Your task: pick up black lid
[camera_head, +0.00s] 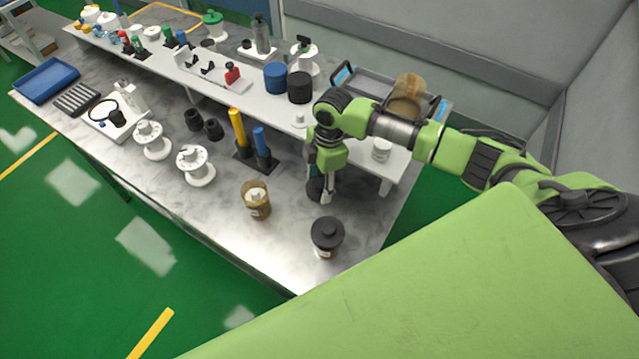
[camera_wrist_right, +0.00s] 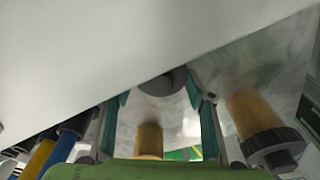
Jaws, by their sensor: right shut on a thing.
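A black lid (camera_head: 316,189) is at the tips of my right gripper (camera_head: 325,190), low over the metal worktop and partly hidden by the fingers. In the right wrist view a dark round thing, apparently this lid (camera_wrist_right: 168,82), shows between the fingertips (camera_wrist_right: 160,92). My right gripper is shut on it; whether the lid touches the worktop I cannot tell. A jar with its own black lid (camera_head: 327,233) stands nearer the front edge, and it also shows in the right wrist view (camera_wrist_right: 268,140). My left gripper is not in view.
An amber jar (camera_head: 256,199) stands left of the gripper. A holder with yellow and blue cylinders (camera_head: 262,148) is further left. The raised white shelf (camera_head: 345,137) lies close behind the gripper, with dark blue and black round items on it. White spools (camera_head: 196,165) stand further left.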

